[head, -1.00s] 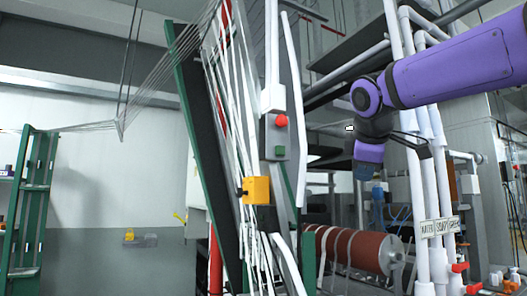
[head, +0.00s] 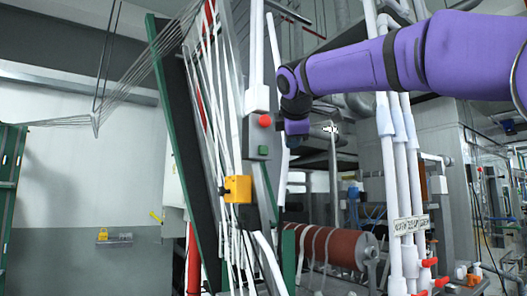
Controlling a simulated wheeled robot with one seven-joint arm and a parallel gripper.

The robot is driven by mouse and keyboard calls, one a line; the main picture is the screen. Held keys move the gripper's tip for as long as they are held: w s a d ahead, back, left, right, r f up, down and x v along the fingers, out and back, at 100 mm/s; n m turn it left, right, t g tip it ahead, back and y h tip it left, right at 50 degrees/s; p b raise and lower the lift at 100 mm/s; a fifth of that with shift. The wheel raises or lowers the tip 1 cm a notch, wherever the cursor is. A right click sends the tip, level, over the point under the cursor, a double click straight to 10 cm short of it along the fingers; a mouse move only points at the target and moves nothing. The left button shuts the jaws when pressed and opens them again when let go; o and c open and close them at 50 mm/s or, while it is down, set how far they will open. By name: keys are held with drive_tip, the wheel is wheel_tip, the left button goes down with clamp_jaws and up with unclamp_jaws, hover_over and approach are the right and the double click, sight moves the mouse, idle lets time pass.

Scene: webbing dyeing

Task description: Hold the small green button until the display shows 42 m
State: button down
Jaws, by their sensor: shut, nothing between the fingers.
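A grey control box (head: 252,137) stands on a post at mid picture in the head view. It bears a red round button (head: 265,120) at the top and a small green button (head: 263,150) below it. I cannot make out a display showing metres. My gripper (head: 293,141) hangs from the purple arm just right of the box, pointing down, at about the green button's height. It is small and dark here; the fingers look shut and empty. Whether it touches the box cannot be told; a gap to the green button shows in the picture.
A yellow box (head: 238,189) with a dark knob sits below the control box. White webbing strands (head: 214,110) run down a tilted green-edged frame at left. A red-brown roller (head: 335,247) lies below right. White vertical pipes (head: 402,190) stand at right.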

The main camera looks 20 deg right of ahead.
sight(263, 150)
drive_tip(key=w+a, duration=0.2)
drive_tip(key=w, duration=0.6)
drive_tip(key=shift+w+a, duration=0.15)
drive_tip(key=shift+a, duration=0.15)
drive_tip(key=shift+w, duration=0.15)
idle(1.8)
drive_tip(key=shift+w+a, duration=0.1)
drive_tip(key=shift+w, duration=0.15)
drive_tip(key=shift+w+a, duration=0.2)
drive_tip(key=shift+w, duration=0.25)
idle(2.3)
idle(1.4)
drive_tip(key=shift+s+d, duration=0.3)
drive_tip(key=shift+s, duration=0.55)
